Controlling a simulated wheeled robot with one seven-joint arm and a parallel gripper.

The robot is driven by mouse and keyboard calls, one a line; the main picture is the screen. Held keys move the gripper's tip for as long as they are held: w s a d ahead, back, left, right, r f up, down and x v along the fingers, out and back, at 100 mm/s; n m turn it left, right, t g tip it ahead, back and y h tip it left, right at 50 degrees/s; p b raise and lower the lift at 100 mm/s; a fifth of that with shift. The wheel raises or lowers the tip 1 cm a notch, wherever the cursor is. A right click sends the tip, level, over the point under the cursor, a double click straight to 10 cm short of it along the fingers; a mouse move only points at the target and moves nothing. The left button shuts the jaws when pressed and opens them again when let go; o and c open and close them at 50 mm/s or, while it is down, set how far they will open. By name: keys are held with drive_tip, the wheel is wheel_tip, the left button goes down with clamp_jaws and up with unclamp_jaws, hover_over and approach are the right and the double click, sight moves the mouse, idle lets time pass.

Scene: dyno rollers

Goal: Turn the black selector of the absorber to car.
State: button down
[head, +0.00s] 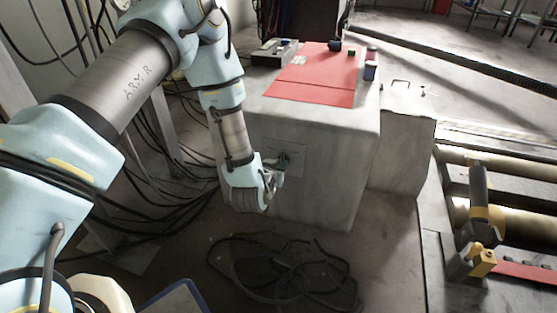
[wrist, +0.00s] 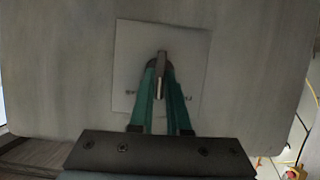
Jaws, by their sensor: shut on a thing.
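The absorber (head: 315,165) is a large pale grey box in the middle of the head view. A square plate (wrist: 135,50) is set on its side face, seen head-on in the wrist view. The dark selector (wrist: 161,63) sits in the middle of this plate, its bar roughly upright in the wrist view. My gripper (wrist: 161,82) has its two green fingers closed on either side of the selector bar. It also shows against the box in the head view (head: 281,166). Small marks lie left and right below the selector, too small to read. The fingers hide part of the selector.
A red mat (head: 310,85) with small dark items lies on top of the box. Loose black cables (head: 285,275) lie on the floor in front. Rollers (head: 505,215) and a yellow-and-black tool (head: 480,205) are at the right. More cables hang at left behind my arm.

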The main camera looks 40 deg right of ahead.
drive_tip(key=shift+s+d+f+m+t+y+p, duration=0.15)
drive_tip(key=shift+m+t+y+p, duration=0.3)
drive_tip(key=shift+m, duration=0.6)
drive_tip(key=shift+s+m+t+y+p, duration=0.15)
drive_tip(key=shift+m+t+p, duration=0.3)
drive_tip(key=shift+m+t, duration=0.55)
drive_tip(key=shift+s+d+f+m+t+y+p, duration=0.1)
drive_tip(key=shift+m+t+y+p, duration=0.3)
drive_tip(key=shift+m, duration=0.75)
drive_tip(key=shift+t, duration=0.25)
drive_tip(key=c, duration=0.9)
unclamp_jaws()
drive_tip(key=p+v, duration=0.2)
drive_tip(key=v, duration=0.8)
drive_tip(key=shift+s+a+r+p, duration=0.1)
drive_tip(key=shift+s+a+p, duration=0.1)
drive_tip(key=shift+a+p, duration=0.15)
